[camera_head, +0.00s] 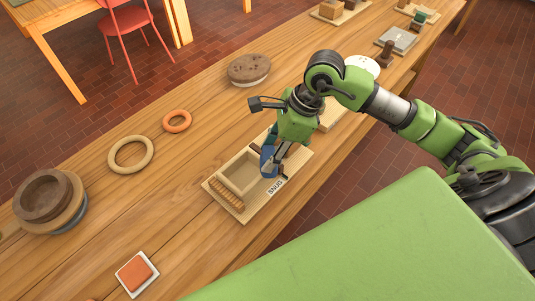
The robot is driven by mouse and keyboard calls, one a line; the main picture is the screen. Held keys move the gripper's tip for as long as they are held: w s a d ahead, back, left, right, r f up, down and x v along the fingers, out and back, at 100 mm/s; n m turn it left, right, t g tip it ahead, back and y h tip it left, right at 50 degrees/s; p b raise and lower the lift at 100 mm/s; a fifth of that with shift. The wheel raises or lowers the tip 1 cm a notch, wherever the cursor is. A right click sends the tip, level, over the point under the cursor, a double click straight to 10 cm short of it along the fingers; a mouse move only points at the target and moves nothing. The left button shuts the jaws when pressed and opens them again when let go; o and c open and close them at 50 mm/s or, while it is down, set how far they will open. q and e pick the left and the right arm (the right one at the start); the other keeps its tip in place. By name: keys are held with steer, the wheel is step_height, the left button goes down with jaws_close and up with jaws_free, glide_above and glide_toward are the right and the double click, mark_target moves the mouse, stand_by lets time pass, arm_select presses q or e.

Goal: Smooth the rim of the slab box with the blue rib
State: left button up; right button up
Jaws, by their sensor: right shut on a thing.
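The slab box (229,181) is a pale, open, low-walled rectangle on a light wooden board (238,211) near the middle of the bench. My right gripper (272,170) points down over the right end of the box and is shut on the blue rib (266,160). The rib is partly hidden by the fingers. It is at the box's right side, but I cannot tell whether it touches the rim. My left gripper is not in view.
A ribbed strip (227,194) and a label reading SNUG (276,186) are on the board. A brown disc (249,69) is behind.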

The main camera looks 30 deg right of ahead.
steer(key=shift+w, duration=0.15)
steer(key=shift+w+a+f+b, duration=0.1)
steer(key=shift+w+a+b, duration=0.15)
steer(key=shift+w, duration=0.5)
steer(key=shift+w+a+r+b, duration=0.15)
steer(key=shift+w+a, duration=0.2)
steer(key=shift+w, duration=0.45)
steer(key=shift+w+a+f+b, duration=0.2)
steer(key=shift+w+a, duration=0.1)
steer(key=shift+w, duration=0.45)
steer(key=shift+w, duration=0.1)
steer(key=shift+w+a, duration=0.25)
steer(key=shift+w, duration=0.35)
steer(key=shift+w+a, duration=0.2)
steer(key=shift+w, duration=0.4)
steer(key=shift+s+a+b, duration=0.25)
steer(key=shift+s+a, duration=0.15)
steer(key=shift+a, duration=0.65)
steer(key=shift+s+a+b, duration=0.2)
steer(key=shift+s+a, duration=0.15)
steer(key=shift+a, duration=0.7)
steer(key=shift+s+a+b, duration=0.25)
steer(key=shift+s+a, duration=0.15)
steer(key=shift+a, duration=0.65)
steer(key=shift+a, duration=0.1)
